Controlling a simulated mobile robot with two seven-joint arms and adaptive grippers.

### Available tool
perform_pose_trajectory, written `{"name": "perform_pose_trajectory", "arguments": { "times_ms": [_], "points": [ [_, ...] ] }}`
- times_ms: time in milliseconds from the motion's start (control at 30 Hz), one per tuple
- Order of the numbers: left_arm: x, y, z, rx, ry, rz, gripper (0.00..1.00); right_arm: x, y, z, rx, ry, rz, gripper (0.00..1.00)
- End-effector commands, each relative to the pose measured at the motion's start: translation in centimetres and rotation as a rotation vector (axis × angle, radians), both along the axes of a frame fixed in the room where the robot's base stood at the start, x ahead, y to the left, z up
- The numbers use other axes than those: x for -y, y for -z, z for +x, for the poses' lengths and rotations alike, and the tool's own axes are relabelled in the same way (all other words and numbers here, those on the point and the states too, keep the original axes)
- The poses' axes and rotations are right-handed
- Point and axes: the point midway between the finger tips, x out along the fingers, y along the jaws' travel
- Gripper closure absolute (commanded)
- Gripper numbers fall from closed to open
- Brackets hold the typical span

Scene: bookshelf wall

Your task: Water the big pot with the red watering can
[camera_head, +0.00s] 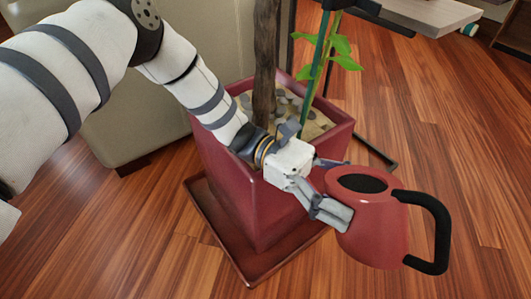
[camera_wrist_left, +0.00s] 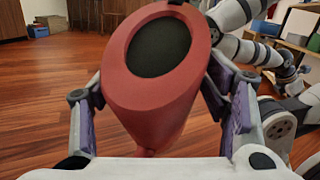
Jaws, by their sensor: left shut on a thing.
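The red watering can (camera_head: 370,225) has a black handle (camera_head: 438,235) and a dark round opening on top. My left gripper (camera_head: 335,190) is shut on the can's body and holds it in front of the big pot, to its right. The left wrist view shows the can (camera_wrist_left: 150,105) between the two purple-padded fingers (camera_wrist_left: 160,120). The big pot (camera_head: 225,190) is square and dark red, with pebbles, a brown trunk and a green stem inside. My left arm hides part of its rim.
The pot stands on a square red saucer (camera_head: 215,235) on the wooden floor. A beige sofa (camera_head: 190,95) is behind it to the left. A dark metal stand (camera_head: 375,155) and a pale tabletop (camera_head: 430,12) are behind to the right. Floor on the right is clear.

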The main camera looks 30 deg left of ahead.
Motion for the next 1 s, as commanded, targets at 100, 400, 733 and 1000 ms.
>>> {"name": "perform_pose_trajectory", "arguments": {
  "times_ms": [100,400,733,1000],
  "points": [
    [0.03,-0.13,0.02,0.001,0.001,-0.003,0.83,0.00,-0.01,0.01,0.000,0.000,0.000,1.00],
    [-0.06,-0.37,0.07,-0.003,-0.001,-0.016,0.83,0.00,0.01,0.00,0.000,0.000,0.000,1.00],
    [-0.11,-0.73,0.11,-0.010,0.000,-0.031,0.83,0.00,0.04,-0.01,0.000,0.000,0.000,1.00],
    [-0.12,-0.73,0.11,-0.010,0.000,-0.031,0.83,0.00,0.04,-0.01,0.000,0.000,0.000,1.00]
  ]
}}
